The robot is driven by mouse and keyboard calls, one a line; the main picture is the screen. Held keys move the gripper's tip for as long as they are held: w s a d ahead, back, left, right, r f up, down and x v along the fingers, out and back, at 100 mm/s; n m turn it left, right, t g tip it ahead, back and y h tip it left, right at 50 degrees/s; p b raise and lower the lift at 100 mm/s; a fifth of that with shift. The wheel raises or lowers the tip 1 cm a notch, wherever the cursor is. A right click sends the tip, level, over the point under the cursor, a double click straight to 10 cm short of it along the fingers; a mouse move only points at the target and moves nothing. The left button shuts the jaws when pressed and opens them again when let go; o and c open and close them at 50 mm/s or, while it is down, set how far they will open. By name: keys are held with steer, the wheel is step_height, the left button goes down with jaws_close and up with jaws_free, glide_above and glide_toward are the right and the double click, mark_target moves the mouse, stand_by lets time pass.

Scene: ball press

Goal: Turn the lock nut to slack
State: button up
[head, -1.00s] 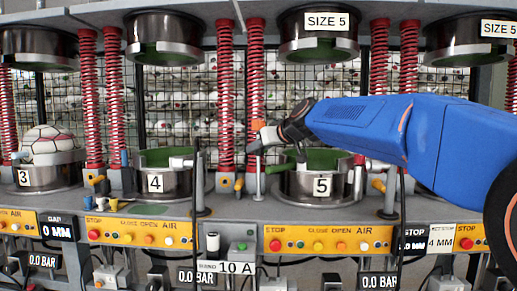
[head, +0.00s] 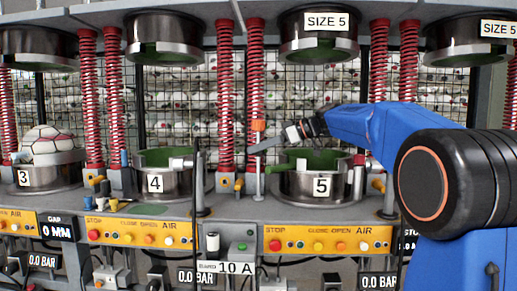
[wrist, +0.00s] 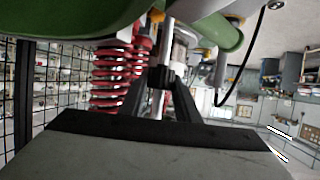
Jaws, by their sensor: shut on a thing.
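My gripper (head: 257,149) is at the thin post with an orange top (head: 258,126), left of the station 5 bowl. In the wrist view its two dark fingers (wrist: 162,80) come together on a small dark ribbed piece, which looks like the lock nut (wrist: 160,75), on a bright metal rod (wrist: 168,38). The fingers are shut on it. In the head view the nut is too small and covered to make out, and its turn or tightness cannot be told.
The green-lined station 5 bowl (head: 322,184) stands just right of the post, and station 4 (head: 165,183) to the left. Red springs (head: 226,100) rise behind the post. An upper size 5 die (head: 319,45) hangs above. Yellow button panels (head: 328,240) run along the front.

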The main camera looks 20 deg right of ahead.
steer(key=n+g, duration=0.2)
steer(key=n+g+y, duration=0.1)
steer(key=n+g, duration=0.1)
steer(key=g, duration=0.1)
steer(key=shift+f+n+y, duration=0.1)
steer(key=shift+n+y, duration=0.2)
steer(key=shift+g, duration=0.3)
steer(key=o, duration=1)
steer(key=shift+o, duration=0.2)
steer(key=shift+d, duration=0.1)
steer(key=v, duration=1.1)
steer(key=shift+d, duration=0.4)
